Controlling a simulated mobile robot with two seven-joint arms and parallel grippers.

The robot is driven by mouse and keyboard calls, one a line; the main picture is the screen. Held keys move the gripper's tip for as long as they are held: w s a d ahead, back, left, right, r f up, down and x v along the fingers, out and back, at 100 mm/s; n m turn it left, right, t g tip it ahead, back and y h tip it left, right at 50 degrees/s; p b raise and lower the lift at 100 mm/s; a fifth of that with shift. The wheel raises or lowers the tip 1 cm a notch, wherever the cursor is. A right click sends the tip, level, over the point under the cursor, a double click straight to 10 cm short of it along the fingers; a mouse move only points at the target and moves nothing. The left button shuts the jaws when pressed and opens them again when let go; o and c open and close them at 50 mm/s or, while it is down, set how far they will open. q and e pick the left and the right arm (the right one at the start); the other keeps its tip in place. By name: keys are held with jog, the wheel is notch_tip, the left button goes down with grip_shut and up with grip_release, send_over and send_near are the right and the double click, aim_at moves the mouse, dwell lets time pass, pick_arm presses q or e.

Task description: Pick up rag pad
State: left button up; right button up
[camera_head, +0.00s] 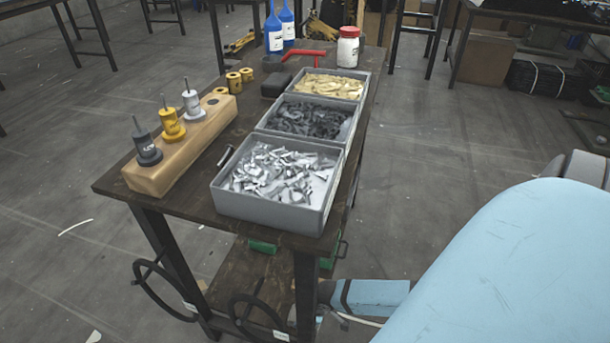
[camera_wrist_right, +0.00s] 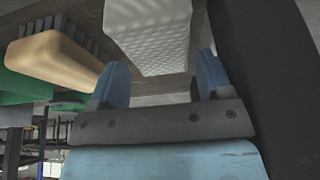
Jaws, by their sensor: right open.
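A white, quilted-looking block (camera_wrist_right: 150,35), which appears to be the rag pad, shows at the top middle of the right wrist view. My right gripper (camera_wrist_right: 162,78) is open, with its two blue fingers apart. The pad lies ahead of the fingers and in line with the gap between them; I cannot tell whether they touch it. In the head view my right arm reaches in low at the table's right side, near the lower shelf. The pad is not visible there, and the gripper's fingers are mostly hidden. My left gripper is not in view.
In the wrist view a wooden-backed brush (camera_wrist_right: 52,58) lies left of the pad, with green items (camera_wrist_right: 22,90) beyond. In the head view the worktable (camera_head: 120,188) bears grey bins (camera_head: 262,212), a wooden block (camera_head: 150,180) with tools, bottles (camera_head: 275,35) and a jar (camera_head: 348,48).

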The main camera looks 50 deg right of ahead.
jog(key=shift+b+x, duration=0.35)
jog(key=shift+x, duration=0.75)
jog(key=shift+w+f, duration=0.2)
jog(key=shift+f, duration=0.3)
jog(key=c, duration=0.6)
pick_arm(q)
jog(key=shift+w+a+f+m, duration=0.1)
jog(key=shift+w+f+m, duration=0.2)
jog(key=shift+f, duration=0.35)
pick_arm(e)
jog(key=shift+r, duration=0.15)
